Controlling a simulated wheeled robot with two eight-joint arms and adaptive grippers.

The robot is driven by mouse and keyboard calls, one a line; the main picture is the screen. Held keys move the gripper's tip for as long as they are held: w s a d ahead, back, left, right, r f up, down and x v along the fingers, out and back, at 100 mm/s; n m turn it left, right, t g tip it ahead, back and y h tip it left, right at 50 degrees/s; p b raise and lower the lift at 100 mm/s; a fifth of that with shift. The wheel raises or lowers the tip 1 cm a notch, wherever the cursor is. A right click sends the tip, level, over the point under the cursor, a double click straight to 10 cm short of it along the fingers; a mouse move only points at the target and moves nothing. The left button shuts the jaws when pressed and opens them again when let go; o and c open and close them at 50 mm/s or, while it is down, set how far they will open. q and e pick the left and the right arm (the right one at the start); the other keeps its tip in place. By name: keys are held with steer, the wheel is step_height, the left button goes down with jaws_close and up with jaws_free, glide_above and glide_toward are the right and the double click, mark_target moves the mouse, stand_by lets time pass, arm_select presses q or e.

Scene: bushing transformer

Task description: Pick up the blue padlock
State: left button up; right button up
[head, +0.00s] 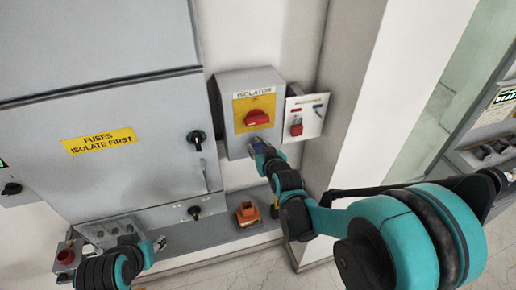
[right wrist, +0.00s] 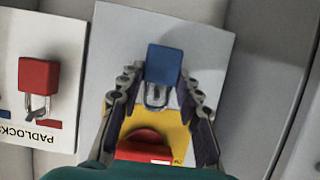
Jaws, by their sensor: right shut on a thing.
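The blue padlock (right wrist: 164,66) sits between the fingertips of my right gripper (right wrist: 160,85) in the right wrist view, its metal shackle pointing toward the palm. The fingers are closed on it from both sides. In the head view my right gripper (head: 258,150) is in front of the lower part of the isolator box (head: 231,118), and the padlock is too small and covered to make out clearly. My left gripper (head: 158,243) is at the lower left in the head view, low before the cabinet; its jaw opening is unclear.
The isolator's red handle (head: 257,118) is close to the right gripper. A white padlock board (head: 313,105) with a red padlock (head: 296,127) hangs to its right. The grey fuse cabinet (head: 120,165) is left. An orange object (head: 247,213) sits on the ledge below.

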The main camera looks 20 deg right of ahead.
steer(key=s+r+p, duration=0.1)
steer(key=s+p, duration=0.1)
steer(key=s, duration=1.5)
steer(key=shift+d+r, duration=0.15)
steer(key=shift+d, duration=0.15)
